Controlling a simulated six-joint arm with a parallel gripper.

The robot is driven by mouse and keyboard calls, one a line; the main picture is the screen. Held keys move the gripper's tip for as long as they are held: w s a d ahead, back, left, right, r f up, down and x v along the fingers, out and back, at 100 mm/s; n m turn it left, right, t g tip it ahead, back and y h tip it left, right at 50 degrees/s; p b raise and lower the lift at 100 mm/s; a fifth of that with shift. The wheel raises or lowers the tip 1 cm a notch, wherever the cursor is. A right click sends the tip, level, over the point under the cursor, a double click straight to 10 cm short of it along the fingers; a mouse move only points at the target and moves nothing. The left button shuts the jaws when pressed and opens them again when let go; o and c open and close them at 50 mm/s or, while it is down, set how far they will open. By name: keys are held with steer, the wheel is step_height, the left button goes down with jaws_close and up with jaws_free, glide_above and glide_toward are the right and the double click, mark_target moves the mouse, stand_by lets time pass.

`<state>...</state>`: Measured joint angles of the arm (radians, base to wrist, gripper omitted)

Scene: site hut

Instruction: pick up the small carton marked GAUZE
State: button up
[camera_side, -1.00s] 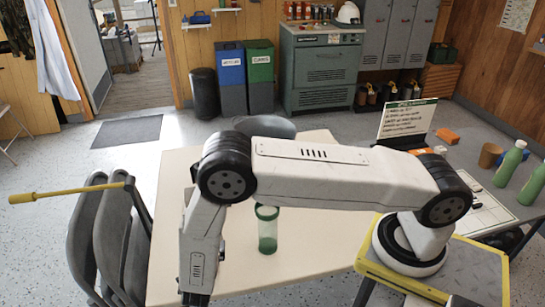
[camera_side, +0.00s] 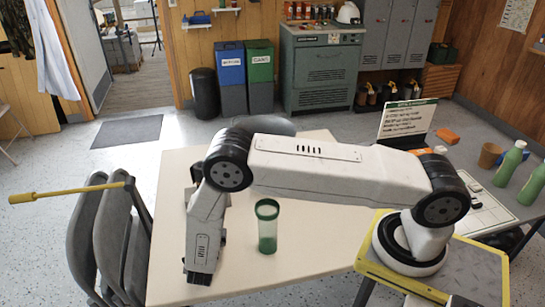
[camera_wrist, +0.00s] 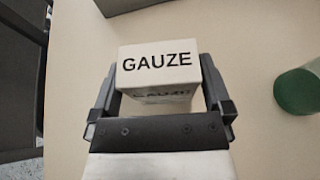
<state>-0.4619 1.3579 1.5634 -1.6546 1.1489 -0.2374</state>
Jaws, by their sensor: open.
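The small white carton marked GAUZE (camera_wrist: 158,62) stands on the table in the wrist view, its lettered top facing my camera. The same word shows on its shaded side below. My gripper (camera_wrist: 159,72) is open, with one dark finger on the left and one on the right of the carton. The fingers look close to its sides; I cannot tell whether they touch.
A clear tumbler with a green rim and base (camera_side: 267,226) stands on the cream table (camera_side: 300,265), right of the carton in the wrist view (camera_wrist: 298,90). Dark folding chairs (camera_side: 125,225) stand against the table's left side. The table's front is clear.

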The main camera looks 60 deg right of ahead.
steer(key=shift+w+d+f, duration=0.25)
steer(key=shift+w+d, duration=0.15)
steer(key=shift+d, duration=0.1)
steer(key=c, duration=0.9)
steer(key=shift+r, duration=0.2)
steer(key=shift+r, duration=4.85)
